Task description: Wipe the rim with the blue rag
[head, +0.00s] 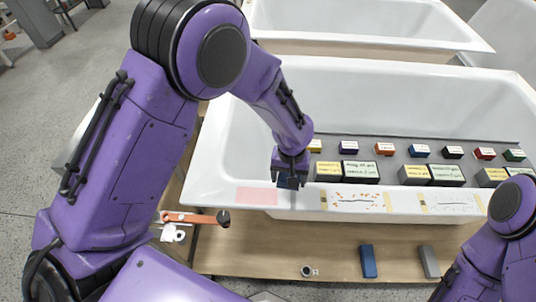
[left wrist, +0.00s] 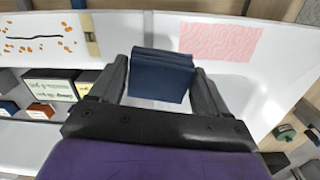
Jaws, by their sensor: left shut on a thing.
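My left gripper (head: 290,184) is shut on the folded blue rag (left wrist: 161,75), just above the front rim of the near bathtub (head: 228,192). Whether the rag touches the rim I cannot tell. On this rim, a pink patch (head: 257,196) lies just left of the gripper; it also shows in the left wrist view (left wrist: 220,41). Right of the gripper is a patch with orange spots and a dark line (head: 353,200), edged with yellowish tape. Further right is a patch with grey marks (head: 452,204). My right arm shows at the lower right, its gripper out of view.
A grey shelf (head: 395,155) in the tub carries several small coloured blocks and labelled boxes (head: 360,171). A blue block (head: 368,262), a grey block (head: 429,262) and a small ring (head: 307,271) lie on the wooden board below. An orange tool (head: 190,217) is at left. Another tub (head: 370,20) stands behind.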

